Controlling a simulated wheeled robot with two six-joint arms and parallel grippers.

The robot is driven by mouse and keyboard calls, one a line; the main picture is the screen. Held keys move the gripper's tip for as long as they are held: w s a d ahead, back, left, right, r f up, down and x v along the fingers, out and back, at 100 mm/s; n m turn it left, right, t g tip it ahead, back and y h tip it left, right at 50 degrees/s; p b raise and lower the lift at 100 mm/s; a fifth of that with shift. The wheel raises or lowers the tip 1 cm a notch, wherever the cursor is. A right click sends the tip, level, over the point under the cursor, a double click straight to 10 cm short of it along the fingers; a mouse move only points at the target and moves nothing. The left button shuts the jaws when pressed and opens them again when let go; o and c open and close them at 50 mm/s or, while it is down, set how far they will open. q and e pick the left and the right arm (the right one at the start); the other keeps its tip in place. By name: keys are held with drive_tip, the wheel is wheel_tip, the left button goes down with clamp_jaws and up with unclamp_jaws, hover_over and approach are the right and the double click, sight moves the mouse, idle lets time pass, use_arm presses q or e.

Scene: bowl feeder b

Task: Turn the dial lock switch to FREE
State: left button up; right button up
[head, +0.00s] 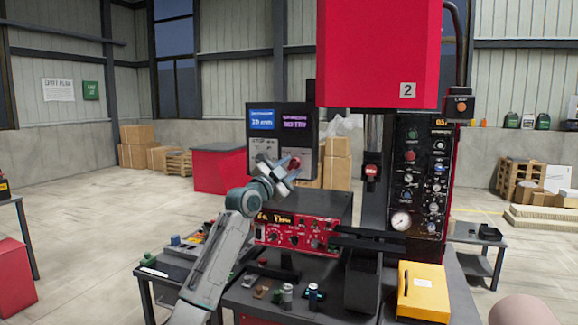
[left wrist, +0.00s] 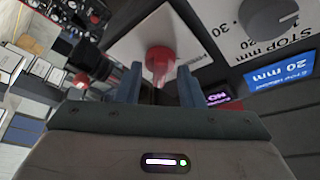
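The dark display box (head: 252,138) stands left of the press, with a blue screen reading 20 mm and a purple screen. A red knob (head: 295,163) sits at its lower right. In the left wrist view the red knob (left wrist: 160,56) has a narrow red lever and sits on a pale plate with lettering partly hidden. My left gripper (head: 284,172) is in front of the box's lower part. In the left wrist view its fingers (left wrist: 160,88) are open, one on each side of the knob, with gaps showing. Whether the knob reads FREE cannot be seen. My right gripper is out of view.
A grey STOP mm dial (left wrist: 268,14) is beside the red knob. The red press head (head: 378,50) rises at right. Below are a red control unit (head: 290,236) and a yellow box (head: 422,290). A black control panel (head: 420,175) with a gauge stands right.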

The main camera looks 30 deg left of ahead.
use_arm(q)
drive_tip(key=shift+c, duration=0.4)
drive_tip(key=shift+s+r, duration=0.1)
drive_tip(key=shift+r, duration=0.05)
clamp_jaws()
